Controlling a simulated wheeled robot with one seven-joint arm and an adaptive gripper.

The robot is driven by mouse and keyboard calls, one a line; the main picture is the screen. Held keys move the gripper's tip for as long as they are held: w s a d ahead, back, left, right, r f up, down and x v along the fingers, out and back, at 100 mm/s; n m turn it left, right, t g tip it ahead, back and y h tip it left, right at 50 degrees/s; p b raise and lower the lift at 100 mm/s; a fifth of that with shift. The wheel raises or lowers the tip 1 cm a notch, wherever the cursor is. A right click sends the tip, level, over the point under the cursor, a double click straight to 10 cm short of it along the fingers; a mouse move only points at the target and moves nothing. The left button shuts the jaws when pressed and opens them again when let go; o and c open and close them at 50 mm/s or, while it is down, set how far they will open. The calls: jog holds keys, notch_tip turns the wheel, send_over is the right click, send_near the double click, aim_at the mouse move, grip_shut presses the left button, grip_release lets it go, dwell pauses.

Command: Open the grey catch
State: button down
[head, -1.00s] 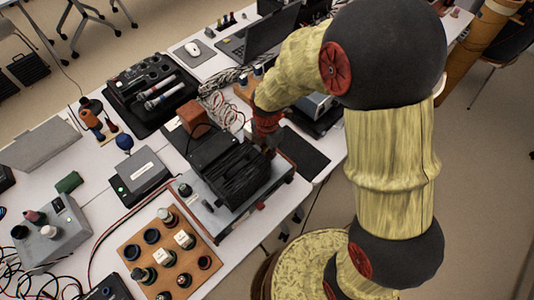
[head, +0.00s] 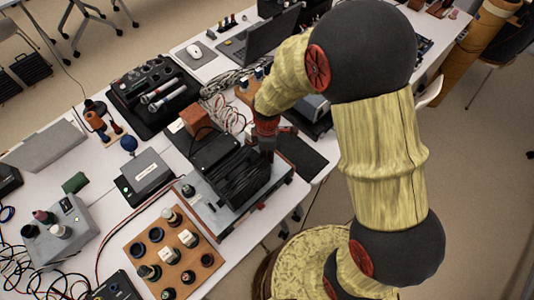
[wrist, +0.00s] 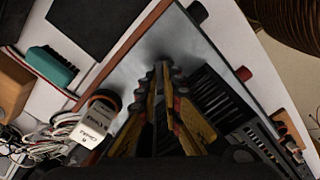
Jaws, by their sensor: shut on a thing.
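My gripper (wrist: 164,76) is low over a grey metal plate (wrist: 190,50) in the wrist view, its yellow-and-black fingers nearly together. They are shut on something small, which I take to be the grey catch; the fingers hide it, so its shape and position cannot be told. In the head view my gripper (head: 267,152) is at the far right end of a black ribbed block (head: 240,180), which stands on the grey-plated fixture (head: 205,205). Part of the ribbed block (wrist: 218,98) also shows just right of the fingers in the wrist view.
A white-labelled plug (wrist: 98,117) stands left of the fingers. A wooden board (head: 135,255) with several knobs and jars lies in front of the fixture.

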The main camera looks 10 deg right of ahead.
jog(key=m+p, duration=0.1)
jog(key=m, duration=0.3)
jog(key=shift+w+r+m, duration=0.1)
jog(key=shift+m, duration=0.2)
jog(key=shift+m+p, duration=0.75)
jog(key=shift+m, duration=1.25)
jog(key=shift+w, duration=0.1)
jog(key=c, duration=2)
grip_release()
jog(key=shift+o, duration=0.2)
notch_tip(320, 180, up, 12)
